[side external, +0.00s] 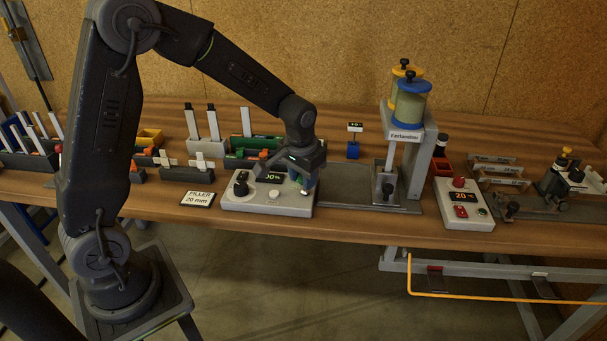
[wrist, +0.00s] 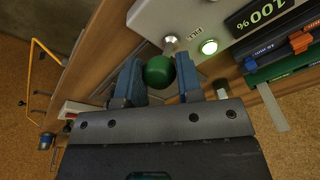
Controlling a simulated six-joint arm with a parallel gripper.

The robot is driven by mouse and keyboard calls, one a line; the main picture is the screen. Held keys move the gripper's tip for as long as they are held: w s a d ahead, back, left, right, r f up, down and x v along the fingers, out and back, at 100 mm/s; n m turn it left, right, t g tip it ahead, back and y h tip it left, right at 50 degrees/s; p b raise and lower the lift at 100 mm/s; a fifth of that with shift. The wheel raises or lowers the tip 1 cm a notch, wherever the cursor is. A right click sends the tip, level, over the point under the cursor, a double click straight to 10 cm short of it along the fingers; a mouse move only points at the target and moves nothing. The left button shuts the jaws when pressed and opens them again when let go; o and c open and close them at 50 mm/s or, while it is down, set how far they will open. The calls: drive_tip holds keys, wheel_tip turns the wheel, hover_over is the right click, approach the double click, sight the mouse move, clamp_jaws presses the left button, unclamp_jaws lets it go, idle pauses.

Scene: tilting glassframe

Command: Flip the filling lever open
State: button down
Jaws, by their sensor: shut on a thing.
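The filling lever (wrist: 168,44) comes out of a light grey control box (side external: 237,205) beside a "FILL" label and ends in a dark green ball knob (wrist: 158,73). My gripper (side external: 303,180) is at the right part of this box. In the wrist view its two blue fingers stand on either side of the green knob, shut on it. The side view hides most of the knob behind my gripper. A lit green button (wrist: 209,47) is next to the lever. The box's display (wrist: 268,12) reads 100 %.
A "FILLER 20 mm" sign (side external: 200,199) lies left of the box. A grey tray (side external: 345,183) and the Ferlandino dispenser (side external: 408,105) stand to the right. A second control box (side external: 463,208) is farther right. Racks with coloured blocks (side external: 250,145) stand behind.

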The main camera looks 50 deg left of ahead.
drive_tip(key=c, duration=0.8)
unclamp_jaws()
drive_tip(key=r, duration=0.4)
drive_tip(key=s+d+r, duration=0.1)
drive_tip(key=r, duration=0.4)
drive_tip(key=s+r, duration=0.1)
drive_tip(key=r, duration=0.3)
drive_tip(key=shift+d+r, duration=0.15)
drive_tip(key=shift+r, duration=0.15)
drive_tip(key=s+d+t, duration=0.1)
drive_tip(key=s, duration=0.5)
drive_tip(key=s+d+r+m+t, duration=0.1)
drive_tip(key=s+d, duration=0.1)
drive_tip(key=s, duration=0.5)
drive_tip(key=s+d+m+t+h, duration=0.1)
drive_tip(key=s+d+t, duration=0.1)
drive_tip(key=s, duration=0.4)
drive_tip(key=shift+s+r, duration=0.25)
drive_tip(key=shift+r, duration=0.05)
